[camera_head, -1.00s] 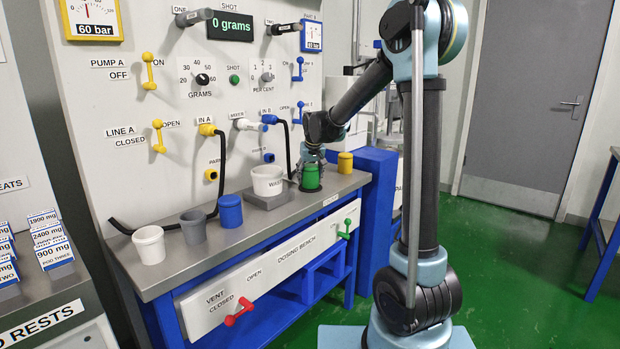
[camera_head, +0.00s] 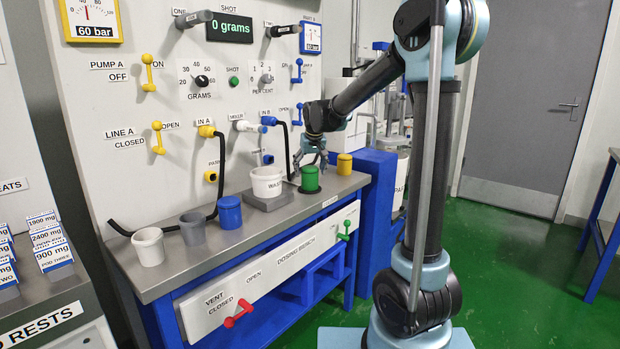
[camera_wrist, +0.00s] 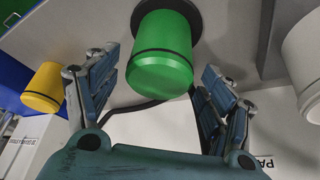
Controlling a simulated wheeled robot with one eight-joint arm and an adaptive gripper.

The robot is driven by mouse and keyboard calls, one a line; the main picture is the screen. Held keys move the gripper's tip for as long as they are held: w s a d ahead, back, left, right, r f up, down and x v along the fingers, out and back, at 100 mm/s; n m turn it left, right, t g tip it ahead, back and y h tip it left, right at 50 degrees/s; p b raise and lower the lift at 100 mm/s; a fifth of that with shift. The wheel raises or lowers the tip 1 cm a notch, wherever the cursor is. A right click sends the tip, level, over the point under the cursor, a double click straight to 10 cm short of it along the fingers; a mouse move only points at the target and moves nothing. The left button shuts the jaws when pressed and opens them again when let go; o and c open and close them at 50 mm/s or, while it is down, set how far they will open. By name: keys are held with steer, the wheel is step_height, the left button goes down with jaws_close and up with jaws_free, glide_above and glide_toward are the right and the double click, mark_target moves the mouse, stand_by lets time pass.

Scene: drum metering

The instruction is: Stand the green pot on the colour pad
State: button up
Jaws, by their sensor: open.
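The green pot (camera_head: 310,179) stands upright toward the right of the steel bench, on a dark round patch that looks like the colour pad (camera_head: 299,187). In the wrist view the green pot (camera_wrist: 160,62) shows between and beyond the fingers, with the dark disc (camera_wrist: 198,16) at its base.
The white waste tub (camera_head: 267,183) on its grey block (camera_head: 268,200) stands close left of the pot. A yellow pot (camera_head: 344,165) stands close right. Blue (camera_head: 230,213), grey (camera_head: 193,230) and white (camera_head: 148,248) pots stand farther left. A hose (camera_head: 290,150) hangs behind.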

steer(key=v, duration=0.7)
steer(key=shift+r, duration=0.1)
steer(key=s+d+f+m+g+h, duration=0.1)
steer(key=s+d+f, duration=0.2)
steer(key=s+d, duration=0.6)
steer(key=s+d+f+m, duration=0.1)
steer(key=s+d+f, duration=0.2)
steer(key=s+d, duration=0.55)
steer(key=s+d+f, duration=0.3)
steer(key=s+f, duration=0.3)
steer(key=s, duration=0.4)
steer(key=s+d+f+m+g, duration=0.1)
steer(key=s+d+f, duration=0.2)
steer(key=s+f, duration=0.4)
steer(key=s, duration=0.3)
steer(key=shift+f, duration=0.35)
steer(key=shift+s, duration=0.15)
